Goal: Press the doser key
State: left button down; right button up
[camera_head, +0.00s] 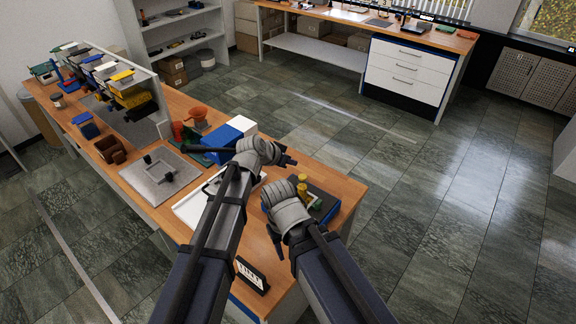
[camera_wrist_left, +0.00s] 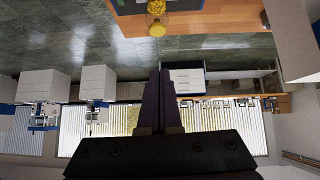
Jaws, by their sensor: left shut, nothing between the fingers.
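A doser-like device with a yellow upright part (camera_head: 303,188) stands on a dark base (camera_head: 324,200) near the right end of the wooden bench. In the left wrist view, a clear container with yellow contents (camera_wrist_left: 157,18) shows at the top edge. I cannot make out the key itself. My left gripper (camera_head: 288,160) is shut and empty, held above the bench, behind and left of the yellow part and apart from it. Its closed fingers (camera_wrist_left: 160,98) point up the middle of the left wrist view. My right wrist is in front of the device, and its fingers are hidden.
A blue box (camera_head: 224,141), an orange funnel-like item (camera_head: 196,113) and a grey plate (camera_head: 160,178) stand on the bench (camera_head: 345,180). A white tray (camera_head: 188,211) lies partly under my left arm. A small black sign (camera_head: 252,275) is at the front edge. Open floor lies beyond.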

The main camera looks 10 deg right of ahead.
pick_arm(q)
jog(key=b, duration=0.5)
send_over(299, 179)
notch_tip(299, 179, down, 6)
jog(key=shift+r, duration=0.25)
jog(key=shift+s+f+b, duration=0.2)
jog(key=shift+f+b, duration=0.65)
jog(key=shift+f, duration=0.25)
jog(key=shift+f+b, duration=0.5)
